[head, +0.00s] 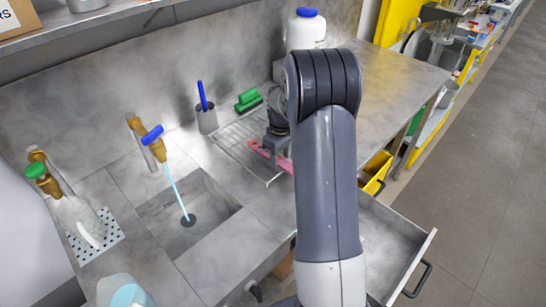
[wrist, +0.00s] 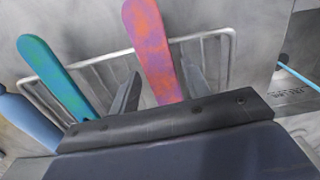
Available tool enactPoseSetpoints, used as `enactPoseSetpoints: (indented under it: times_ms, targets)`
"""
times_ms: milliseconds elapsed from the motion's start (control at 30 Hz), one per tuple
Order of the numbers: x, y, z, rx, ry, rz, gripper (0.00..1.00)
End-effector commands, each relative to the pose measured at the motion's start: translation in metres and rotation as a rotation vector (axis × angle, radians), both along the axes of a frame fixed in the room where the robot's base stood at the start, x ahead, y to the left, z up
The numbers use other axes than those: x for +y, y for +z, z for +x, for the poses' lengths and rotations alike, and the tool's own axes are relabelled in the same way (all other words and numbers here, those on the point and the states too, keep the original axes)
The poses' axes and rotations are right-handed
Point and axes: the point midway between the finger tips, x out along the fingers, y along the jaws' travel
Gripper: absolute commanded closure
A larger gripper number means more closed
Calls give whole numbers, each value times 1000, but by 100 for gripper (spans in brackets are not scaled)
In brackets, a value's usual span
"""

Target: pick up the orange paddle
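The orange paddle (wrist: 150,45) is mottled orange and pink. In the wrist view it runs between the two fingers of my gripper (wrist: 160,66), with visible gaps on both sides. My gripper is open. In the head view the paddle (head: 264,153) shows as a pinkish strip at the wire drying rack (head: 232,137), just below my gripper (head: 274,148), partly hidden by my arm. The paddle's near end is hidden behind the gripper body in the wrist view.
A teal paddle (wrist: 52,72) and a blue one (wrist: 22,118) lie left of the gripper in the wrist view. Beside the rack are a green brush (head: 248,100), a grey cup (head: 206,118) and a sink (head: 188,215) with running water. An open drawer (head: 385,240) stands right.

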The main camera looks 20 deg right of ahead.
Motion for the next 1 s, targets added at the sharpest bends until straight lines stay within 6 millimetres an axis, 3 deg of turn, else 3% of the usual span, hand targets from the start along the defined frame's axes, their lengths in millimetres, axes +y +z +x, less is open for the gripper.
enactPoseSetpoints:
  times_ms: [400,667,833,1000]
  targets:
    - [0,0,0,0,0,0,89]
    - [0,2,0,-1,0,0,91]
    - [0,22,1,-4,0,-1,91]
    - [0,58,1,-6,0,-1,91]
